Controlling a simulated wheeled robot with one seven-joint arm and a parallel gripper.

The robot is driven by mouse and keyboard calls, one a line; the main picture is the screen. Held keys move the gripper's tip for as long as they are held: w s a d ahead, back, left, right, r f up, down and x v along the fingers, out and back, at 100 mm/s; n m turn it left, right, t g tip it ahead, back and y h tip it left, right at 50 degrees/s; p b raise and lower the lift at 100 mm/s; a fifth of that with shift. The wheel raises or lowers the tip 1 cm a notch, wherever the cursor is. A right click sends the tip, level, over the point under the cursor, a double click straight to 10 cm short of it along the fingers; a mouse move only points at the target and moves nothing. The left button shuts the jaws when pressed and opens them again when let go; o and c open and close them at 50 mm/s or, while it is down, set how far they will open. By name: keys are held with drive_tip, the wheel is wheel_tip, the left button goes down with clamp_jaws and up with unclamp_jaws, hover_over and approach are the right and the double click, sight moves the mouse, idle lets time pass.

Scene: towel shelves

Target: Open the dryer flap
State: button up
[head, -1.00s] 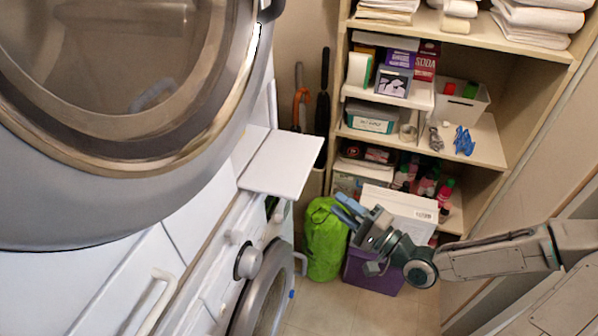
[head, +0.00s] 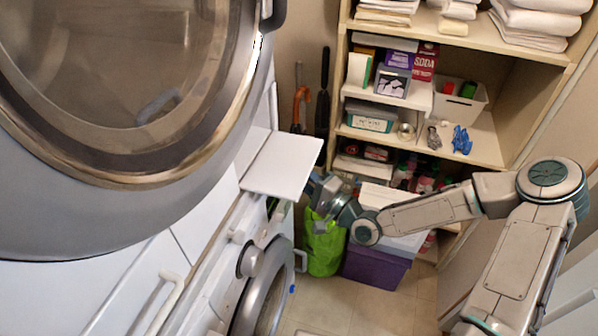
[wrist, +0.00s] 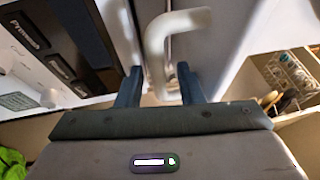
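The dryer, with its big round glass door (head: 120,70), fills the upper left of the head view. Below it, a flat white panel (head: 284,165) juts out toward the right; I cannot tell for sure whether it is the flap. My gripper (head: 316,188) is near the right edge of this panel, partly hidden in the head view. In the wrist view my gripper (wrist: 160,85) has its two dark fingers spread apart. A curved white handle (wrist: 165,35) lies ahead of them, its lower end in line with the gap. I cannot tell whether they touch.
A washing machine with a round door (head: 262,290) and a knob (head: 249,262) is under the dryer. A green bag (head: 325,248) and a purple box (head: 376,265) stand on the floor. Shelves (head: 487,145) with towels and bottles are behind. The floor in front is clear.

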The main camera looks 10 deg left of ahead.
drive_tip(key=shift+w+a, duration=0.15)
drive_tip(key=shift+a, duration=0.15)
clamp_jaws()
drive_tip(key=shift+d+r+n+h+p, duration=0.2)
drive_tip(key=shift+r+n+h+p, duration=0.15)
drive_tip(key=shift+r+p, duration=0.65)
drive_tip(key=shift+g+h+p, duration=0.4)
drive_tip(key=shift+h+p, duration=0.05)
drive_tip(key=shift+p, duration=0.1)
unclamp_jaws()
drive_tip(key=shift+d, duration=0.2)
